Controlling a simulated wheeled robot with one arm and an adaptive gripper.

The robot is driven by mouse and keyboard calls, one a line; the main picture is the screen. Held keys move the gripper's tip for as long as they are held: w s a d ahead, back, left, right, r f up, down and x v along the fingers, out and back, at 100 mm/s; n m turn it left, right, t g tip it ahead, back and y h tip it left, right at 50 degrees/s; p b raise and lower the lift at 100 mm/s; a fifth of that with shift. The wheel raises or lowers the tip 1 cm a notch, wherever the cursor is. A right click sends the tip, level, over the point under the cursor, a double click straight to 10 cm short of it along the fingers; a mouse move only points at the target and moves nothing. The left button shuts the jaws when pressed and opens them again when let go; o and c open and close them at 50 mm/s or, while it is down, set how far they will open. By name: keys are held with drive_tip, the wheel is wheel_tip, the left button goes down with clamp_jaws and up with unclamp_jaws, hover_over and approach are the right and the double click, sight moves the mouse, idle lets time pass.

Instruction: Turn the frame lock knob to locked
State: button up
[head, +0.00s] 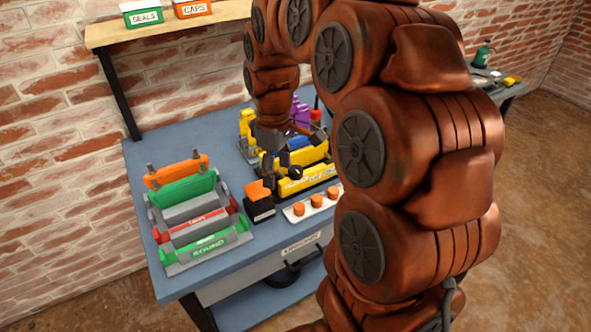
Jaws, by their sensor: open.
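My gripper (281,168) hangs over the yellow fixture (315,178) on the blue-grey bench, with its fingers open. It shows small and dark, and I cannot tell whether it touches anything. A small dark round part (295,172) is beside the fingers at the yellow fixture. It may be the frame lock knob, but I cannot tell for sure or read its setting. My copper-coloured arm hides the right part of the bench and part of the fixture.
A grey rack (200,215) with green, orange and red parts stands at the bench's left. An orange-and-black block (260,200) and a white strip with orange caps (314,203) lie in front of the fixture. A shelf (165,30) with bins is above.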

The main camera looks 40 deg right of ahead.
drive_tip(key=n, duration=0.2)
hover_over(295, 169)
wheel_tip(295, 169, down, 3)
drive_tip(key=shift+s+r+t+b, duration=0.1)
drive_tip(key=shift+r+t+b, duration=0.05)
drive_tip(key=shift+t+b, duration=0.2)
drive_tip(key=shift+f+p, duration=0.75)
drive_tip(key=shift+f, duration=3.15)
drive_tip(key=shift+c, duration=0.2)
drive_tip(key=c, duration=1.1)
